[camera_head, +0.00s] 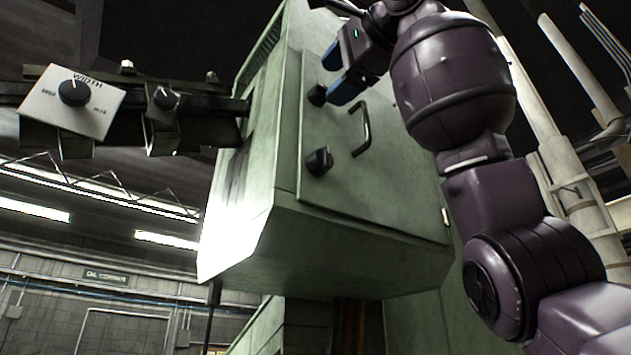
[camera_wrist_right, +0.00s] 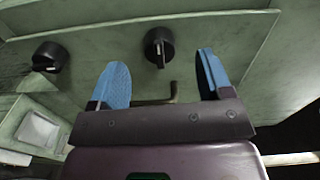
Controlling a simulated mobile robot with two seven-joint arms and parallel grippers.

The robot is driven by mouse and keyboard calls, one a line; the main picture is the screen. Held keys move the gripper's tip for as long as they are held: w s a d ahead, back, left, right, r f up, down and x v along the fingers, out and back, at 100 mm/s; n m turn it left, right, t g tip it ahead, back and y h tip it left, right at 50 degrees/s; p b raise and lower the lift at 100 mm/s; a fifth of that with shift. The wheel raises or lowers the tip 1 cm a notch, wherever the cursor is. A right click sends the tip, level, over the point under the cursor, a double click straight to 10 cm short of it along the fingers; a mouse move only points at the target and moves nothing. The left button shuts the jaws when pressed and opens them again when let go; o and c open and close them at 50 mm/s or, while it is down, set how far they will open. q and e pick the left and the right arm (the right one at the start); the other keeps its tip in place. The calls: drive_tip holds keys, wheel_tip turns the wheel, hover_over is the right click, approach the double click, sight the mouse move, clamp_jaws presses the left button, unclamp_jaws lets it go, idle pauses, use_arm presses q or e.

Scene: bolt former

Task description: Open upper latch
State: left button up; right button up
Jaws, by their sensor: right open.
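The upper latch (camera_head: 317,95) is a black knob on the door of a pale green cabinet (camera_head: 345,205). The lower latch (camera_head: 319,161) is a similar black knob below it. My right gripper (camera_head: 331,80) is open, its blue fingers pointing at the door around the upper latch's height. In the right wrist view, a black knob that looks like the upper latch (camera_wrist_right: 158,46) shows between and beyond the fingertips. Nothing is held, and I cannot tell whether a finger touches the latch. The other knob (camera_wrist_right: 49,57) lies to the left. My left gripper is not in view.
A dark bent door handle (camera_head: 362,130) sits right of the latches, close to my lower finger. A dark arm with a white WIDTH dial panel (camera_head: 73,98) juts out left of the cabinet. Pale pipes (camera_head: 580,80) stand at the right. Space below left of the cabinet looks free.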

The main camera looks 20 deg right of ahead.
sight(326, 87)
drive_tip(key=w+n+p, duration=0.1)
drive_tip(key=w+a+n+p, duration=0.1)
drive_tip(key=w, duration=0.1)
drive_tip(key=shift+r, duration=0.15)
drive_tip(key=n+p, duration=0.1)
drive_tip(key=n, duration=0.1)
drive_tip(key=shift+s+d+r+n+p, duration=0.1)
drive_tip(key=shift+s+d+n+p, duration=0.1)
drive_tip(key=shift+n+p, duration=0.15)
drive_tip(key=n, duration=0.3)
drive_tip(key=shift+w+a+f, duration=0.1)
drive_tip(key=shift+a+f, duration=0.05)
drive_tip(key=shift+f, duration=0.1)
drive_tip(key=shift+a+n+p, duration=0.1)
drive_tip(key=shift+n+p, duration=0.3)
drive_tip(key=shift+n, duration=1.05)
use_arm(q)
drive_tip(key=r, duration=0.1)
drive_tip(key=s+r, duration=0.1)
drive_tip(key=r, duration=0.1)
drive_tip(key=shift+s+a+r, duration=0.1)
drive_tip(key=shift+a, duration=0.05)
